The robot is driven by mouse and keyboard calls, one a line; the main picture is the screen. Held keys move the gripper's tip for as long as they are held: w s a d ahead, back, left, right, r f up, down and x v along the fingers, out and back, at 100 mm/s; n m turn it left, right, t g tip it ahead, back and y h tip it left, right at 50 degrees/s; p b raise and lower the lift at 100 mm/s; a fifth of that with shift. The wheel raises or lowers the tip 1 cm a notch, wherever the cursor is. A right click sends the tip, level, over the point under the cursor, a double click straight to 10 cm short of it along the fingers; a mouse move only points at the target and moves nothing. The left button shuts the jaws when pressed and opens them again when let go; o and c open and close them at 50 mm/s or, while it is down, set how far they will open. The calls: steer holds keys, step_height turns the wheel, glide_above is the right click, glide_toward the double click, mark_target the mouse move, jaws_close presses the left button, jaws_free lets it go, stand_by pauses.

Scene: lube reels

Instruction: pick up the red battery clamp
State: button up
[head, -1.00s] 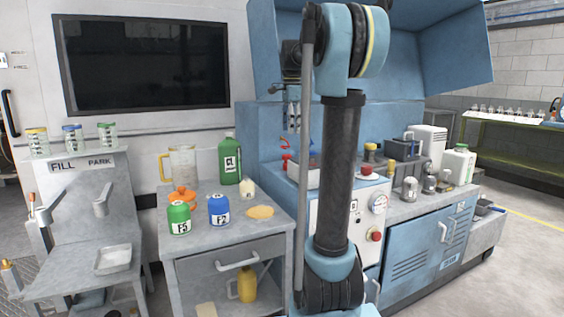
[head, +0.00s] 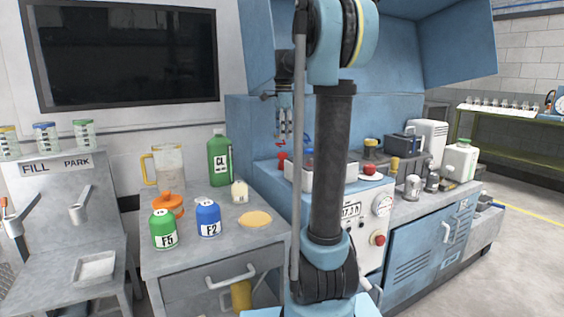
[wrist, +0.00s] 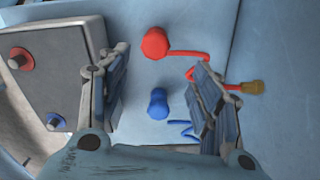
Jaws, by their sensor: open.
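The red battery clamp (wrist: 155,43) lies on a blue surface in the wrist view, with a red cable running right from it to a tan plug. It also shows as a small red shape (head: 282,158) in the head view. My gripper (wrist: 158,60) is open and empty, with one finger on each side of the picture. The red clamp appears near the upper end of the gap between them, and no contact shows. In the head view my gripper (head: 284,140) hangs above the red clamp. A blue clamp (wrist: 157,104) with a blue cable lies below it in the wrist view.
A grey box (wrist: 45,75) with a red-ringed and a blue-ringed terminal stands close to the left finger. A white-fronted panel (head: 376,220) with a gauge and red button, and several jars, are right of my arm. Bottles stand on the left cabinet top (head: 225,245).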

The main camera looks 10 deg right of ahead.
mark_target(282, 153)
step_height(282, 153, down, 6)
steer(key=shift+a+r, duration=0.1)
steer(key=shift+r, duration=0.1)
steer(key=f, duration=0.4)
steer(key=shift+s+a, duration=0.15)
steer(key=shift+s, duration=0.2)
steer(key=shift+f, duration=0.7)
steer(key=c, duration=1.2)
